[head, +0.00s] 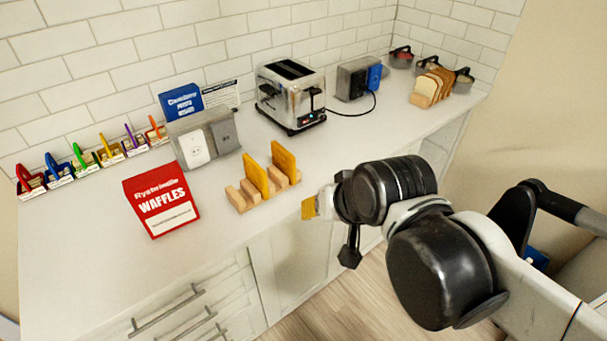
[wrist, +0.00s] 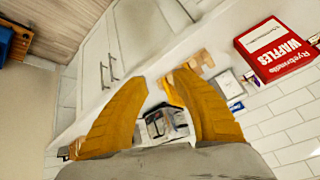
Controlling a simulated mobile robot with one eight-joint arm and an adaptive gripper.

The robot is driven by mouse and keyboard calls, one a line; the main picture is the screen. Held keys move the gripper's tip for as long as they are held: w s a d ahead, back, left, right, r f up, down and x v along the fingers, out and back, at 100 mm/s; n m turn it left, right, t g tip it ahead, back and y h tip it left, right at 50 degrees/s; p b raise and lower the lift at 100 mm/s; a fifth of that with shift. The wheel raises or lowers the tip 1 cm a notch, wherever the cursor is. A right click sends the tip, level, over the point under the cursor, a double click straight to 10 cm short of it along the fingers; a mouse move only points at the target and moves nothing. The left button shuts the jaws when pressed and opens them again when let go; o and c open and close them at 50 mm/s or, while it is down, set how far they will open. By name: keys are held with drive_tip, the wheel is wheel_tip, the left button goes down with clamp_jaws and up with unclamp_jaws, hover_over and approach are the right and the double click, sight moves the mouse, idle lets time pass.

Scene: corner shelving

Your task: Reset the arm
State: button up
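My arm reaches in from the right of the head view, over the floor in front of the counter. My gripper (head: 310,207) is mostly hidden behind my wrist there; only a yellow finger part shows, just right of the wooden rack. In the wrist view my gripper (wrist: 161,78) has its two yellow fingers spread apart. No object is held between them; the counter and the toaster (wrist: 165,122) show through the gap.
A wooden rack (head: 243,197) with two yellow slabs stands near the counter's front edge. A red waffles box (head: 160,200) is left of it. The chrome toaster (head: 290,95) is behind, and a bread rack (head: 420,99) is far right. Floor (head: 335,305) lies below my arm.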

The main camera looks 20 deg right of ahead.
drive_tip(key=s+n, duration=0.1)
drive_tip(key=n, duration=0.1)
drive_tip(key=shift+s+d+r+n+h, duration=0.1)
drive_tip(key=shift+s+d+n+h, duration=0.2)
drive_tip(key=shift+s+d, duration=0.1)
idle(1.0)
